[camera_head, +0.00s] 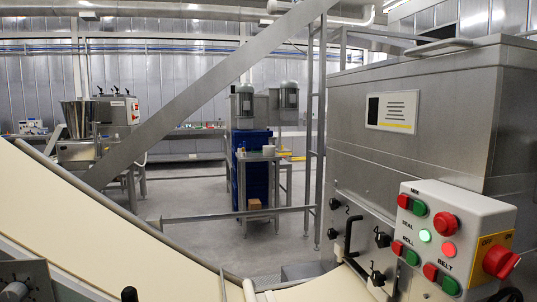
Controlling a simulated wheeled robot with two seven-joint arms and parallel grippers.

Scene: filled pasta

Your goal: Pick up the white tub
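A small white round thing (268,150), which may be the white tub, stands on top of a small metal stand (258,158) in the middle distance. It is too small to make out any detail. The stand is well beyond the conveyor and the machine in front of me. Neither of my grippers shows in the head view.
A cream conveyor belt (95,225) slopes across the left foreground. A large steel machine (430,120) with a button panel (455,240) fills the right. Blue stacked crates (253,180) stand behind the stand. A brown box (254,204) sits low on it. Grey floor (195,190) lies open left of the stand.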

